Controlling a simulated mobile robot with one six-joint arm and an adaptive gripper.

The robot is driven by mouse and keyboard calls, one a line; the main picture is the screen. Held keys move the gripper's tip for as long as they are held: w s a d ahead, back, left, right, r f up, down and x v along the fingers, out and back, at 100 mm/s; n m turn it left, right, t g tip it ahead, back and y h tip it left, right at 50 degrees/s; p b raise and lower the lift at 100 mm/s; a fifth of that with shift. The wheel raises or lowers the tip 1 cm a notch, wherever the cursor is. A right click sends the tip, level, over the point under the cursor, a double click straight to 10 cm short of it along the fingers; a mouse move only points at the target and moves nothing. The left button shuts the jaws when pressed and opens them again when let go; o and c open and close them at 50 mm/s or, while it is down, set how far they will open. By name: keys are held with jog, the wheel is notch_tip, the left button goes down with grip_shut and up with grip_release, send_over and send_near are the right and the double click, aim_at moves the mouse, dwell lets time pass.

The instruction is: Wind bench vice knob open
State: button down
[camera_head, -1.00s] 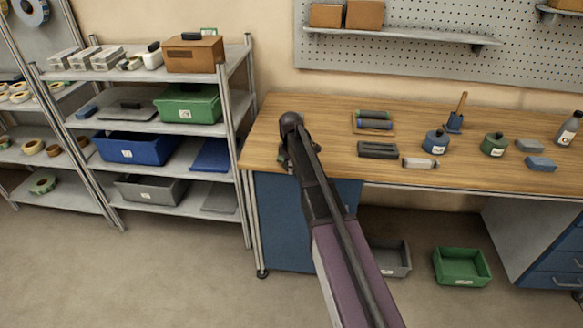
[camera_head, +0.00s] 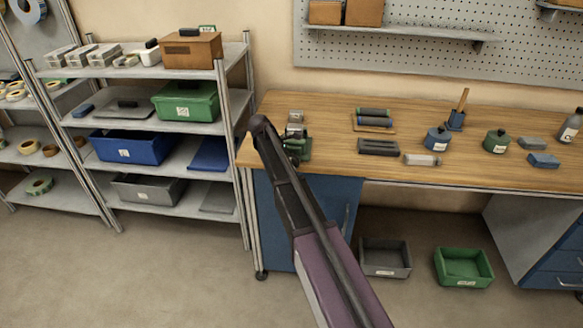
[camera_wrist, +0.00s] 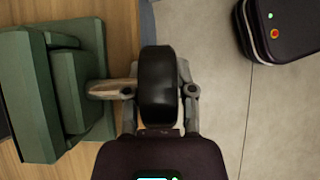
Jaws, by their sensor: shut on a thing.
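The bench vice (camera_head: 301,146) is green and stands at the left end of the wooden bench, partly hidden by my arm in the head view. In the wrist view the green vice body (camera_wrist: 75,80) fills the left side, and a pale metal spindle (camera_wrist: 103,90) runs from it to the black knob (camera_wrist: 158,85). My gripper (camera_wrist: 160,95) is shut on the black knob, with one grey finger on each side of it. The gripper fingers and the knob are not clear in the head view. The gap between the vice jaws cannot be judged.
The wooden bench (camera_head: 340,112) carries a tray of dark rollers (camera_head: 374,120), a dark block (camera_head: 378,147) and a blue pot (camera_head: 436,139) to the right of the vice. A metal shelf rack (camera_head: 232,130) stands close to the left. Grey and green bins lie below.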

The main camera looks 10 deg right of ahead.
aim_at(291, 155)
jog(key=shift+s+h, duration=0.1)
jog(key=shift+h, duration=0.2)
jog(key=shift+c, duration=2.2)
grip_release()
jog(key=shift+y+p, duration=0.35)
jog(key=shift+y, duration=0.05)
jog(key=shift+t+y+p, duration=0.4)
jog(key=shift+y+p, duration=0.45)
jog(key=shift+y, duration=0.15)
jog(key=t+y+p, duration=0.1)
jog(key=y, duration=0.3)
jog(key=shift+a, duration=0.15)
jog(key=shift+w+r+y+p, duration=0.2)
jog(key=shift+r+y+p, duration=0.1)
jog(key=shift+p, duration=0.25)
notch_tip(291, 155, up, 13)
jog(key=p, duration=1.3)
